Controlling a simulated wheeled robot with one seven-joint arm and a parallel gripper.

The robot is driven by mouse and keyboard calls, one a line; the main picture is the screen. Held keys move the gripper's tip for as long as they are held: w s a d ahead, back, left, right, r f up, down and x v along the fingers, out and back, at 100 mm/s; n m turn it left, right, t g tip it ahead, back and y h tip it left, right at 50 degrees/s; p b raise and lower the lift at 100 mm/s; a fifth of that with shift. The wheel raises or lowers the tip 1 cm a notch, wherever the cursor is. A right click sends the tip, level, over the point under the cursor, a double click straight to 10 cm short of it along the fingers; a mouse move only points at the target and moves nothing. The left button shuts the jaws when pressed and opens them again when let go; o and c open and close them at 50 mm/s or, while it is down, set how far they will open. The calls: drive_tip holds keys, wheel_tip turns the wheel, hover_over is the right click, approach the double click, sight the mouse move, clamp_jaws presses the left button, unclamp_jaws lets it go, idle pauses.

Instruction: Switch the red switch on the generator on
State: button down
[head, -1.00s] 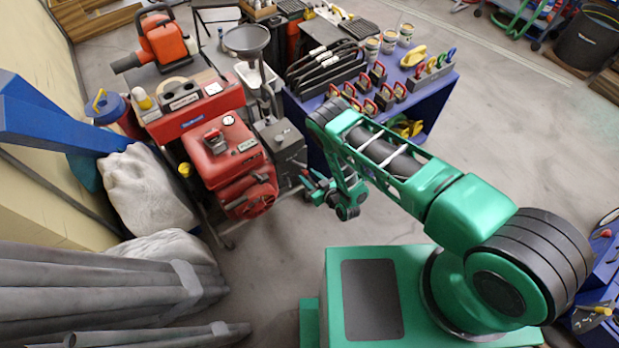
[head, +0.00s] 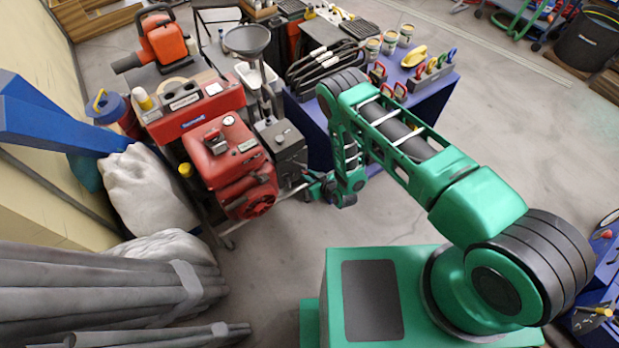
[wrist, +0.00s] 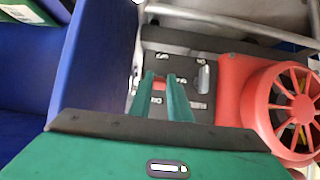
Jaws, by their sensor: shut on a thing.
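The red generator (head: 235,165) stands left of centre in the head view, and its red slotted wheel (wrist: 292,105) shows at right in the wrist view. Its dark panel (wrist: 195,103) faces my wrist camera. The small red switch (wrist: 159,85) sits on this panel, between the tips of my two green fingers. My gripper (wrist: 161,77) is shut on the red switch. In the head view my gripper (head: 308,180) is at the generator's right side, and the switch is hidden there. I cannot tell which way the switch is set.
A blue bench (head: 430,105) with tools and cans stands behind my arm; its blue side (wrist: 95,60) is close on the left in the wrist view. White sacks (head: 150,190) and grey pipes (head: 90,290) lie at the left. A metal frame bar (wrist: 235,25) crosses above the panel.

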drive_tip(key=shift+w+a+r+g+h, duration=0.2)
drive_tip(key=shift+w+r+g+h, duration=0.15)
drive_tip(key=shift+r+g, duration=0.15)
drive_tip(key=shift+w+a+r+g+h, duration=0.2)
drive_tip(key=shift+w+r+g+h, duration=0.2)
drive_tip(key=shift+g, duration=0.1)
drive_tip(key=c, duration=1.6)
unclamp_jaws()
drive_tip(key=shift+s+d, duration=0.1)
drive_tip(key=shift+c, duration=0.2)
drive_tip(key=shift+s, duration=0.1)
drive_tip(key=shift+f, duration=0.1)
drive_tip(key=shift+s+d+r, duration=0.2)
drive_tip(key=shift+s+r, duration=0.1)
drive_tip(key=shift+s, duration=0.05)
drive_tip(key=v, duration=0.9)
drive_tip(key=shift+d+r, duration=0.15)
drive_tip(key=shift+r, duration=0.2)
drive_tip(key=shift+s, duration=0.1)
